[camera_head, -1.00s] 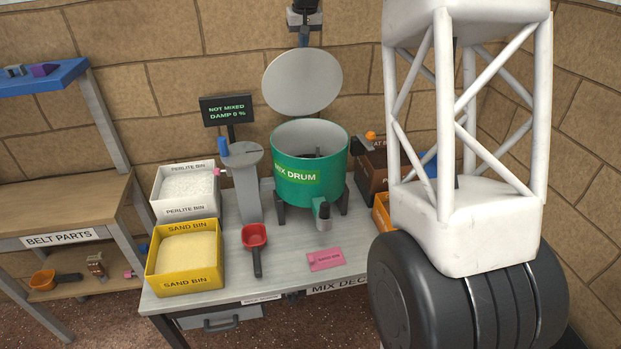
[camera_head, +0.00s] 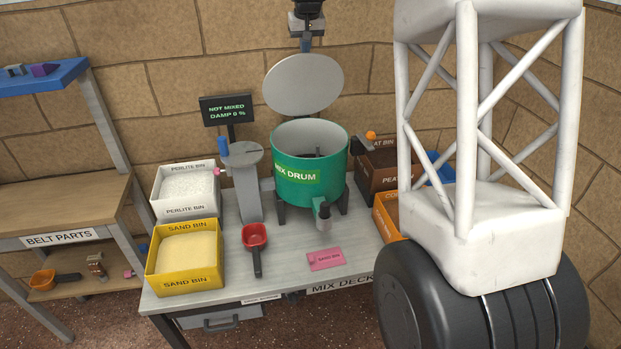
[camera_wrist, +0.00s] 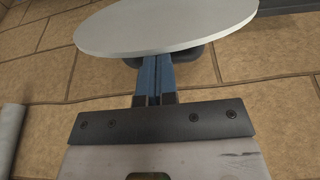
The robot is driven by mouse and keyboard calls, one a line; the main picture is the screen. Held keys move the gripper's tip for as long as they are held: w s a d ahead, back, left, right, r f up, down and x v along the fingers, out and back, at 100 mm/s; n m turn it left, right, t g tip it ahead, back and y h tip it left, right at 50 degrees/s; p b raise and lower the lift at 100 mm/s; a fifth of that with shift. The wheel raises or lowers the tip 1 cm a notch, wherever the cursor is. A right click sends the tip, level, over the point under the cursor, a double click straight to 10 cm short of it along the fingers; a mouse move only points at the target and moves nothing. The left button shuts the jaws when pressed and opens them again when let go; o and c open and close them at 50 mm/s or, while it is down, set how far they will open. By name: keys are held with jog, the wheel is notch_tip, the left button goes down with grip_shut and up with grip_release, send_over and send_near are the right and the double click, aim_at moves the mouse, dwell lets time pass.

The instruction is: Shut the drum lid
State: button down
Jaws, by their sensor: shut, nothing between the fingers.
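The green mix drum (camera_head: 335,186) stands on the bench with its mouth open. Its round grey lid (camera_head: 303,84) is raised above the back of the drum, tilted steeply, with its face towards the head camera. My gripper (camera_head: 305,43) hangs from above just behind the lid's upper edge, with blue fingers closed together. In the wrist view the shut, empty fingers (camera_wrist: 154,75) run up to the rim of the lid (camera_wrist: 165,25). Their tips are hidden by the lid, so I cannot tell whether they touch it.
A display (camera_head: 226,110) reads "NOT MIXED, DAMP 0 %". A grey post (camera_head: 244,185) stands left of the drum. A sand bin (camera_head: 184,283), perlite bin (camera_head: 185,208), red scoop (camera_head: 255,238) and pink card (camera_head: 325,259) are on the bench. A brown bin (camera_head: 378,180) is to the right.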

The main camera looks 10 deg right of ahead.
aim_at(307, 60)
jog(key=shift+s+f, duration=0.6)
jog(key=shift+f, duration=0.3)
jog(key=shift+s+f, duration=0.6)
jog(key=shift+f, duration=0.25)
jog(key=shift+s+f, duration=0.4)
jog(key=shift+s, duration=0.35)
jog(key=shift+s+f, duration=0.4)
jog(key=shift+s, duration=0.3)
jog(key=shift+s+f, duration=0.4)
jog(key=shift+s, duration=0.35)
jog(key=s+f, duration=0.2)
jog(key=s, duration=0.1)
jog(key=shift+s+f, duration=0.2)
jog(key=shift+s, duration=0.1)
